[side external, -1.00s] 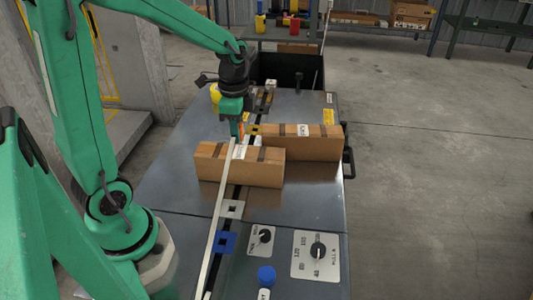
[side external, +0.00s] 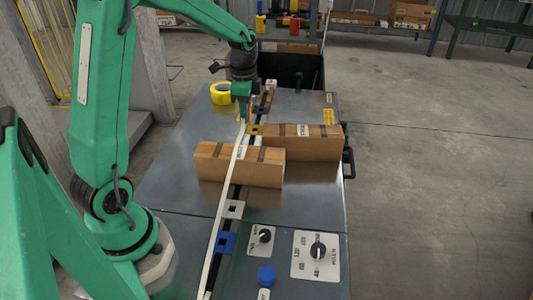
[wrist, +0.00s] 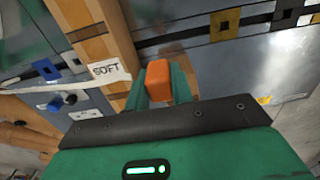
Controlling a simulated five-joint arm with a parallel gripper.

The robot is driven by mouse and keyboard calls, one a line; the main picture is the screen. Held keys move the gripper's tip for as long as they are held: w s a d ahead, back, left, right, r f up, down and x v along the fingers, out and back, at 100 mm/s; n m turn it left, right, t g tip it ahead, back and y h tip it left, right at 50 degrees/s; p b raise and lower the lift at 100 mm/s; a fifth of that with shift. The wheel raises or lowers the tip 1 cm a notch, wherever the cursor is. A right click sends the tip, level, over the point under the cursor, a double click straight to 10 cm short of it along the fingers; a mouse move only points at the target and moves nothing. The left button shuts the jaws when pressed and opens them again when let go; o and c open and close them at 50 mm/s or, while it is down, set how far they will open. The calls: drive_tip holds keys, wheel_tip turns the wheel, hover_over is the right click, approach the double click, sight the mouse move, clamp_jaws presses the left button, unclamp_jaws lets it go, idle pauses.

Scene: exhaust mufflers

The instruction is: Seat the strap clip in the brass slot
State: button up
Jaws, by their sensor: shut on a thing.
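My gripper (side external: 242,108) is shut on the orange strap clip (wrist: 158,82), which shows between its two green fingers in the wrist view. In the side view the clip is a small orange spot, mostly hidden. A long white strap (side external: 225,195) runs from the front edge up to the clip. The brass slot (side external: 255,129) is a yellow plate with a dark square hole, just right of and nearer than the gripper. It also shows in the wrist view (wrist: 225,24), right of the clip. The clip is apart from the slot.
A silver slot plate (side external: 233,209), a blue one (side external: 226,243) and a dark one (wrist: 287,11) share that line. Yellow tape (side external: 221,93) lies left of the gripper.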

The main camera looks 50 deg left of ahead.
drive_tip(key=w+a+f, duration=0.6)
drive_tip(key=w+a, duration=0.3)
drive_tip(key=shift+w+a+f, duration=0.3)
drive_tip(key=shift+a+f, duration=0.05)
drive_tip(key=shift+f, duration=0.05)
idle(0.4)
drive_tip(key=shift+f, duration=0.2)
idle(0.3)
drive_tip(key=shift+f, duration=2.2)
drive_tip(key=shift+f, duration=0.5)
idle(0.8)
drive_tip(key=o, duration=1)
wheel_tip(320, 180, up, 8)
